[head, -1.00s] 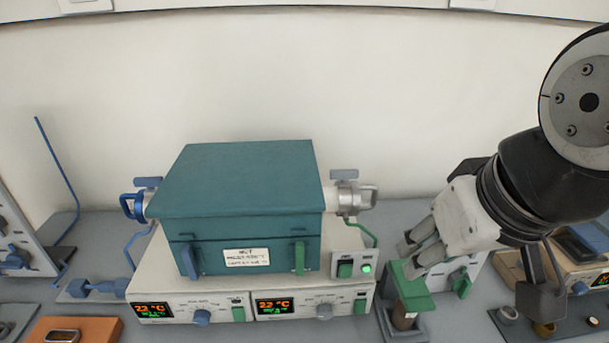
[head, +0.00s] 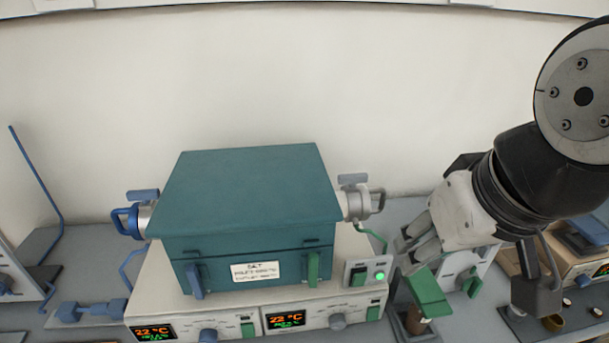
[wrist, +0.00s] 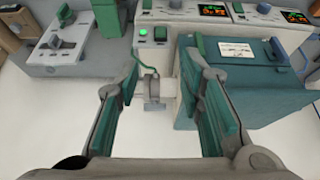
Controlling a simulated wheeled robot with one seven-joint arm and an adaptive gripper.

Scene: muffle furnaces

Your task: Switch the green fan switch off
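The green fan switch (head: 359,274) is on a small pale box at the right front of the teal furnace (head: 245,195). A lit green lamp (head: 380,275) sits beside it. The switch also shows near the top of the wrist view (wrist: 160,34), with the lit lamp to its left. My gripper (head: 415,252) is to the right of the switch box in the head view, apart from the switch. In the wrist view my gripper (wrist: 165,85) has its two green-padded fingers spread wide with nothing between them. The switch appears beyond the fingers, between their lines.
Grey pipe fittings (head: 357,200) stick out from the furnace's right side. Two control panels below show 22 °C, with other green switches (head: 247,329). The wall behind is bare.

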